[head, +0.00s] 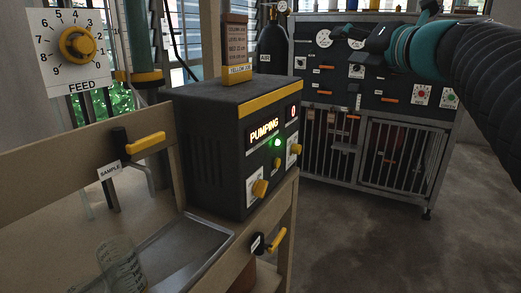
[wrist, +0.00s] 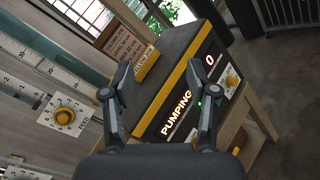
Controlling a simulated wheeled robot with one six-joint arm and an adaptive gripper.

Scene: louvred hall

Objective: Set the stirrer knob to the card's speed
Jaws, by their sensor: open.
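The black box (head: 212,150) has a lit display reading PUMPING, a small red-framed 0 and a green light. Yellow knobs sit on its front: one lower left (head: 260,187), one in the middle (head: 277,163), one at right (head: 295,150). I cannot read which is the stirrer's. In the wrist view a yellow knob (wrist: 232,81) on a white dial shows right of the display.
A FEED dial (head: 77,44) with a yellow knob hangs at upper left. Yellow-handled valves, one marked SAMPLE (head: 145,142), flank a metal tray (head: 190,255). A panelled cabinet (head: 360,100) and a dark AIR cylinder (head: 272,50) stand behind. Floor at right is clear.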

